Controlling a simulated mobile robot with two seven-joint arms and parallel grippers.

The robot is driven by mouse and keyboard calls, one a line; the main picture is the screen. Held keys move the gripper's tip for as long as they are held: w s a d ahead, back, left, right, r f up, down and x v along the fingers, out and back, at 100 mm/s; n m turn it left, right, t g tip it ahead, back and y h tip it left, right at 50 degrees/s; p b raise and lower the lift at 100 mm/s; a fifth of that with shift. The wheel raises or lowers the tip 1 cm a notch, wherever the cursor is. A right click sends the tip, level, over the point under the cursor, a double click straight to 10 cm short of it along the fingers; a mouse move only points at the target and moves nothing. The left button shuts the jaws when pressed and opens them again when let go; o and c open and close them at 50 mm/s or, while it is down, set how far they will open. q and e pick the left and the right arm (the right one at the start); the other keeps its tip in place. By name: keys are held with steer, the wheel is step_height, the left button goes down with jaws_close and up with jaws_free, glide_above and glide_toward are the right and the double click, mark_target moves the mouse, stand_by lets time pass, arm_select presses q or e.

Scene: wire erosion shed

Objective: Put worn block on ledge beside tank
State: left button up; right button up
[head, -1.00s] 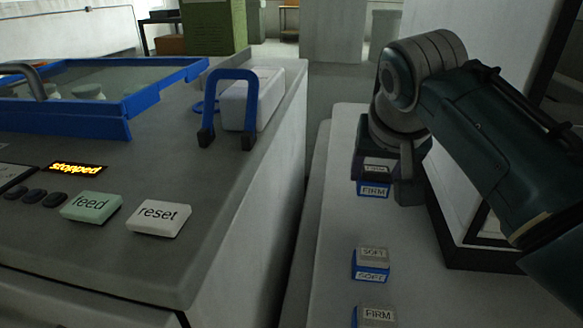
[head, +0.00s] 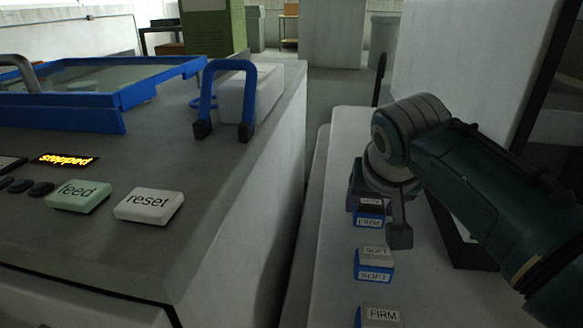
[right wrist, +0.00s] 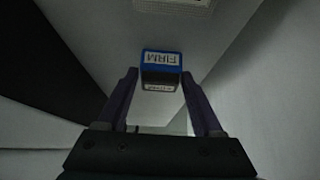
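A block with a blue lower part marked FIRM (head: 369,222) and a dark, narrower upper part is over the pale bench on the right; the right wrist view shows it upside down (right wrist: 161,66). My right gripper (right wrist: 160,72) has one finger on each side of it and appears shut on it. Whether its underside touches the bench, I cannot tell. I see no clear wear on it. The blue-rimmed tank (head: 125,98) is at the left, with the flat grey machine top (head: 165,150) beside it. My left gripper is not in view.
A SOFT block (head: 375,264) and another FIRM block (head: 381,316) stand nearer on the pale bench (head: 335,200). A blue handle (head: 251,85) and a white box (head: 270,85) stand on the machine top, near feed (head: 78,195) and reset (head: 148,205) buttons. A gap separates machine and bench.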

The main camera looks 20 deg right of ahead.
steer(key=o, duration=0.3)
steer(key=shift+r, duration=0.35)
steer(key=p+v, duration=0.5)
steer(key=v, duration=0.6)
steer(key=s+a+f+n+y, duration=0.1)
steer(key=s+a+n, duration=0.1)
steer(key=s, duration=0.5)
steer(key=s+a+n+g+y, duration=0.1)
steer(key=s+a+n, duration=0.1)
steer(key=s, duration=0.5)
steer(key=s+a+f+n+g+y, duration=0.1)
steer(key=s+a+n, duration=0.1)
steer(key=s+n, duration=0.2)
steer(key=shift+s+a+f+y, duration=0.15)
steer(key=shift+s+a, duration=0.05)
steer(key=shift+s, duration=0.6)
steer(key=shift+s+a+f+y, duration=0.15)
steer(key=shift+s, duration=0.65)
